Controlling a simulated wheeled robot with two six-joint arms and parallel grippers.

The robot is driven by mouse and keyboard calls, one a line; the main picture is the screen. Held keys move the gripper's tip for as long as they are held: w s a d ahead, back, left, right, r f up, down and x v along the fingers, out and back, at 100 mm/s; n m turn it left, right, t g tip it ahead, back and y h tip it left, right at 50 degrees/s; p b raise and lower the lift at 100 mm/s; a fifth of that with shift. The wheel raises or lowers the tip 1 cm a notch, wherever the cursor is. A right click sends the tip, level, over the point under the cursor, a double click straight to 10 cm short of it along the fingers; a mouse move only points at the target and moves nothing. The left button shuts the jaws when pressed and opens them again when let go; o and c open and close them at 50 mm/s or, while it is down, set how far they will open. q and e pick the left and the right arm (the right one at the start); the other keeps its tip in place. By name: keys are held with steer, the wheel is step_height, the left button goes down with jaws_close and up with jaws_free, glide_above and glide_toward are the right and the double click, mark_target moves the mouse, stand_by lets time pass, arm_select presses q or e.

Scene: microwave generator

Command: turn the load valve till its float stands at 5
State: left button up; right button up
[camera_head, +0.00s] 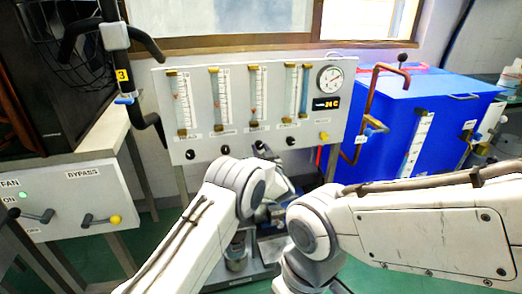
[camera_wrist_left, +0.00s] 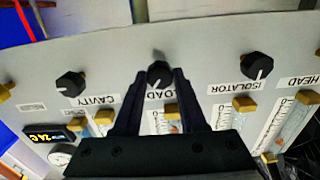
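The load valve is a black knob (camera_wrist_left: 159,74) above the LOAD label (camera_wrist_left: 160,95), which appears upside down in the left wrist view. My left gripper (camera_wrist_left: 159,80) has one finger on each side of this knob, very close to it. I cannot tell whether the fingers press on it. In the head view my left gripper (camera_head: 263,152) is at the panel's lower edge, mostly hidden by my arm. The load flow tube (camera_head: 254,97) is third from the left; its float is too small to read against the scale. My right gripper is out of view.
The cavity knob (camera_wrist_left: 70,84) and isolator knob (camera_wrist_left: 259,66) flank the load knob. A gauge (camera_head: 330,78) and temperature display (camera_head: 326,103) sit on the panel's right. A blue tank (camera_head: 385,120) with a copper pipe stands right; a bypass box (camera_head: 75,203) stands left.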

arm_select(q)
steer(key=shift+n, duration=0.4)
jaws_close()
steer(key=n+b, duration=0.1)
steer(key=n, duration=0.1)
steer(key=shift+f+n, duration=0.1)
steer(key=shift+n, duration=0.3)
steer(key=shift+n+b, duration=0.8)
steer(key=shift+n, duration=0.7)
steer(key=o, duration=1.1)
jaws_free()
steer(key=shift+s, duration=0.1)
